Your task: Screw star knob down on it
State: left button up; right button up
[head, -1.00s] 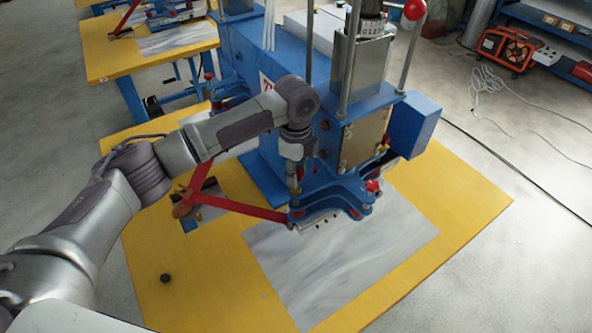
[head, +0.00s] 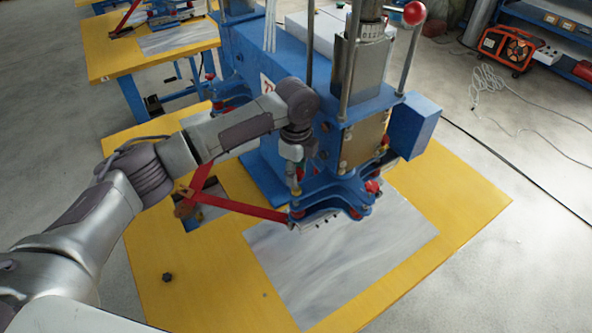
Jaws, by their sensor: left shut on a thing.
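A small dark knob (head: 167,277), which looks like the star knob, lies on the yellow table top (head: 215,300) at the left front. My left gripper (head: 296,186) points down at the left side of the blue press's lower plate (head: 335,196). Its fingers are small and partly hidden. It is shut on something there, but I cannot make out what. The plate carries red parts and has a metal bar along its front edge. My right gripper is not in view.
A red lever arm (head: 240,208) runs left from the plate over the table. A grey metal sheet (head: 345,260) lies under the press, with bare table around it. The press column and a blue box (head: 413,125) stand behind the plate.

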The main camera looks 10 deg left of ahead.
pick_arm(q)
jog(key=shift+p, duration=0.35)
jog(key=shift+f, duration=0.15)
dwell(0.4)
jog(key=shift+f, duration=0.5)
jog(key=shift+p, duration=0.35)
jog(key=shift+f, duration=0.45)
dwell(0.7)
jog(key=shift+p, duration=0.4)
dwell(0.4)
jog(key=shift+f, duration=0.4)
dwell(0.7)
